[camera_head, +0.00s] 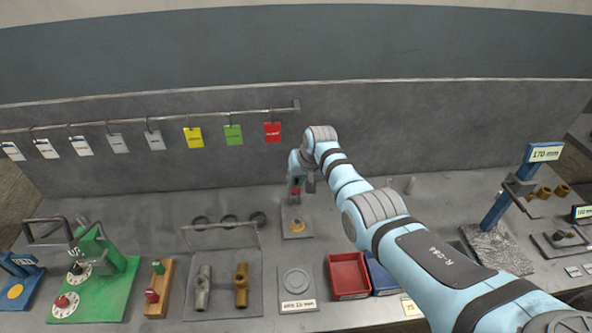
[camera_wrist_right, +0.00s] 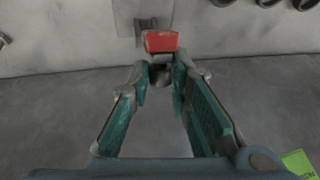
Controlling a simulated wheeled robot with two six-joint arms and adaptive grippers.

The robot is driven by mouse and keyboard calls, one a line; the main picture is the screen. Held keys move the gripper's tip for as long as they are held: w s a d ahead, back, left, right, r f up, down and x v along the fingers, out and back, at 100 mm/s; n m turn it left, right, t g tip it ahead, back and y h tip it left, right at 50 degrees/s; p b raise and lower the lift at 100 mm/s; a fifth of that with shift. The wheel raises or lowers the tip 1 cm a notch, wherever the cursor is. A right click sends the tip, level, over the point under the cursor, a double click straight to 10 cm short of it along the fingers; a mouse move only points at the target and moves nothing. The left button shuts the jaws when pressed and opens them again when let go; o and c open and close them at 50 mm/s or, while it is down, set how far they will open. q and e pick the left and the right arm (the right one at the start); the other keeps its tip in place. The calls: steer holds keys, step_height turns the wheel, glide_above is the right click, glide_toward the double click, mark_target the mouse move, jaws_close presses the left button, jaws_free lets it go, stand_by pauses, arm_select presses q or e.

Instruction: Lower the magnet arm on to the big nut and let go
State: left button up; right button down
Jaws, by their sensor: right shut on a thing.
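My right gripper (camera_head: 297,183) is in the back middle of the bench, over a small grey plate (camera_head: 290,235). In the right wrist view its fingers (camera_wrist_right: 161,72) close together on a small dark part of the magnet arm. The red block (camera_wrist_right: 161,41) of the magnet arm shows just beyond the fingertips; in the head view it shows as a small red patch (camera_head: 295,192) below the gripper. A brass-coloured piece (camera_head: 297,226), which looks like the big nut, sits on the plate, lower in the picture than the red block. The gap between them is hard to judge. My left gripper is not in view.
A red tray (camera_head: 348,275) and a blue tray (camera_head: 381,278) stand in front of my right arm. A round grey disc plate (camera_head: 296,283) and two valve bodies (camera_head: 241,286) lie to the left. Coloured tags (camera_head: 233,134) hang from a rail behind. A green fixture (camera_head: 103,290) stands at the left.

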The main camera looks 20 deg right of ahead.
mark_target(297, 191)
steer(key=s+p, duration=0.1)
steer(key=s+f+p, duration=0.1)
steer(key=s+p, duration=0.1)
steer(key=p, duration=0.1)
steer(key=shift+a+f, duration=0.3)
steer(key=shift+a, duration=0.1)
steer(key=shift+s+a+f+t+p, duration=0.25)
steer(key=shift+s+f+t+p, duration=0.3)
steer(key=shift+s+f, duration=0.35)
